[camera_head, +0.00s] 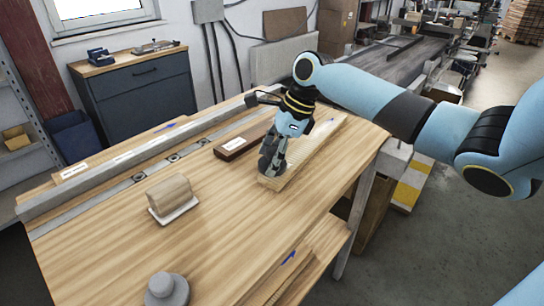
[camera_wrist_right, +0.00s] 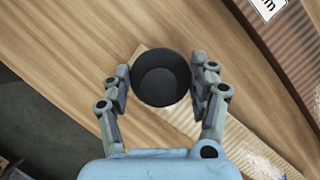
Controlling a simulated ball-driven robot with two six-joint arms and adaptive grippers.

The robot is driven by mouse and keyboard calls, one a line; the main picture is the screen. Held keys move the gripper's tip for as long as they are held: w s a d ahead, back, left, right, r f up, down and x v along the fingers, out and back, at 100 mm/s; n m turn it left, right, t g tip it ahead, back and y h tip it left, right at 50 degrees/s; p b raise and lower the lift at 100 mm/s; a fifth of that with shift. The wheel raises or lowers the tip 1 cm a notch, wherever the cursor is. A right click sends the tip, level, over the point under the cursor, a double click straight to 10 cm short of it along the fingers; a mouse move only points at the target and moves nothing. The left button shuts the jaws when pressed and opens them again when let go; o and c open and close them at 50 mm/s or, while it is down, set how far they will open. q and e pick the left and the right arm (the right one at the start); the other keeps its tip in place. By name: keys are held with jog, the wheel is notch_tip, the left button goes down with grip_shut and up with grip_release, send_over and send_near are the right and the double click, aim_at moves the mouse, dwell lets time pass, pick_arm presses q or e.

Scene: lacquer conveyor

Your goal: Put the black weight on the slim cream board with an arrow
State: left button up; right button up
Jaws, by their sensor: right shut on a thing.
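My right gripper (camera_head: 272,164) points down over the near end of a slim cream board (camera_head: 308,152) on the wooden table. In the right wrist view, the gripper (camera_wrist_right: 162,85) is shut on the black weight (camera_wrist_right: 161,78), a round dark cylinder seen from above between the fingers. The cream board (camera_wrist_right: 190,120) runs beneath the weight, with a blue mark partly visible near the lower edge of the view. I cannot tell whether the weight touches the board. My left gripper is not in view.
A dark brown labelled board (camera_head: 240,143) lies just left of the cream board. A wooden block (camera_head: 169,194) sits on a white tray (camera_head: 176,217). A grey knobbed object (camera_head: 167,290) stands at the front. A metal rail (camera_head: 140,153) runs along the back. The table's middle is clear.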

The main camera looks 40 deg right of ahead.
jog(key=o, duration=1.6)
jog(key=shift+f, duration=0.1)
jog(key=v, duration=1.2)
jog(key=shift+p, duration=0.4)
